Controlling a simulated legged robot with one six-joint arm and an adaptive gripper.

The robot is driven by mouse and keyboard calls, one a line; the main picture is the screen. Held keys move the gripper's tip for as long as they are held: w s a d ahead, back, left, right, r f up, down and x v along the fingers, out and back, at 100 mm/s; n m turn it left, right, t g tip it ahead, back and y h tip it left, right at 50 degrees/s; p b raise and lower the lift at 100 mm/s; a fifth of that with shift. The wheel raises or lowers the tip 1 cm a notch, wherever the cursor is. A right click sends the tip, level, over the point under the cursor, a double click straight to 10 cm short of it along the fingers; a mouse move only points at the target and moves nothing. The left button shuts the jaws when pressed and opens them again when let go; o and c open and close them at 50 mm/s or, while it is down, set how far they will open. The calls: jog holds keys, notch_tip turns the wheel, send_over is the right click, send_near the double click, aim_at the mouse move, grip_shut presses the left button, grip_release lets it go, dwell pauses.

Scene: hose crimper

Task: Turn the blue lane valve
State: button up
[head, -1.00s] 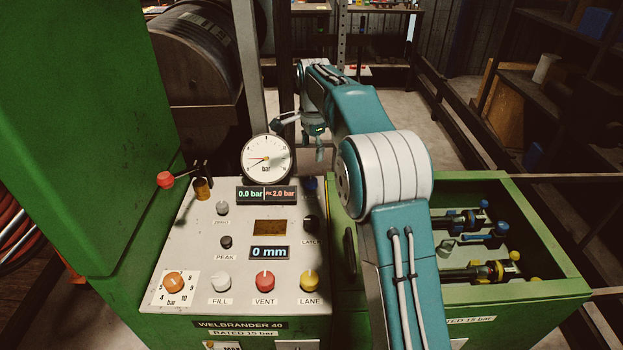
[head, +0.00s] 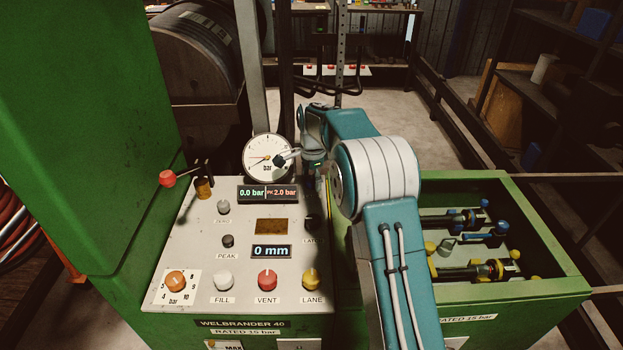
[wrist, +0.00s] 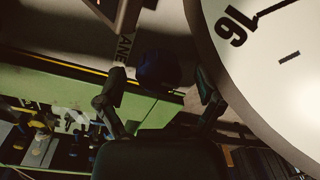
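In the wrist view a dark blue round knob (wrist: 158,70) sits beside a label partly reading "ANE". My gripper (wrist: 160,80) is open, with one finger on each side of this blue knob; I cannot tell whether either finger touches it. In the head view my gripper (head: 303,158) is over the right edge of the grey control panel (head: 190,255), one finger in front of the gauge. The blue knob is hidden there behind my gripper and arm. A yellow knob (head: 311,280) labelled LANE is at the panel's lower right.
The round pressure gauge (head: 262,150) stands close to my gripper. A red-tipped lever (head: 168,178) is at the panel's left. White FILL (head: 223,281) and red VENT (head: 267,281) knobs line the front. A green bin (head: 555,285) with blue- and yellow-handled parts is at right.

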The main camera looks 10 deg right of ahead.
jog(key=shift+d, duration=0.1)
jog(key=c, duration=1)
jog(key=shift+o, duration=0.2)
jog(key=shift+n, duration=0.4)
jog(key=n, duration=0.8)
jog(key=shift+w, duration=0.15)
jog(key=n, duration=0.5)
jog(key=shift+n+g, duration=0.3)
jog(key=shift+n, duration=1.7)
